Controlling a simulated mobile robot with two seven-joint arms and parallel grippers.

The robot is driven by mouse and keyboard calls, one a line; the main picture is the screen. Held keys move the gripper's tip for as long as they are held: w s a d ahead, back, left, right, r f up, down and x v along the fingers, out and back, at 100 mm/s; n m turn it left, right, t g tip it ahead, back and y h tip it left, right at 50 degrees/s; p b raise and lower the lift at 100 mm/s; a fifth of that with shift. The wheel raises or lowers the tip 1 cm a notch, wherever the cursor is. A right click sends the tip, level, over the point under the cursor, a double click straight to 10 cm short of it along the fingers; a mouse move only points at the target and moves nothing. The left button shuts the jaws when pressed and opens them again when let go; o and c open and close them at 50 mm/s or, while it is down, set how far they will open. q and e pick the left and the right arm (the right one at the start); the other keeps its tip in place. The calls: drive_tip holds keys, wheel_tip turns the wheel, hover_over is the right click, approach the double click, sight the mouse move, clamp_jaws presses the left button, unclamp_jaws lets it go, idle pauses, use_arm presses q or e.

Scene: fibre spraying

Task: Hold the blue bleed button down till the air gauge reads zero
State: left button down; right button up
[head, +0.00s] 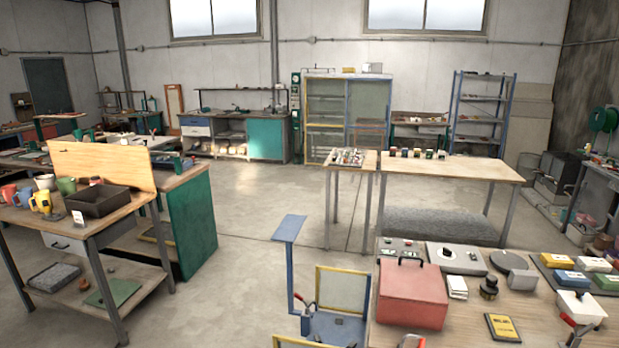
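I cannot make out a blue bleed button or an air gauge for certain anywhere in the head view. A tall narrow dark green panel (296,118) by the back wall carries small round faces, too small to read. On the near right table, a grey box (457,258) has small round knobs on its top, and a flatter grey unit (401,249) beside it has small controls whose colours are hard to tell.
The near right table (455,322) also holds a red case (412,293), a yellow-black booklet (502,327) and a white box with a red lever (581,306). A blue stand with yellow-framed panels (335,328) stands at its left edge. Open concrete floor (255,215) lies between the benches.

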clamp_jaws()
idle(0.4)
idle(0.9)
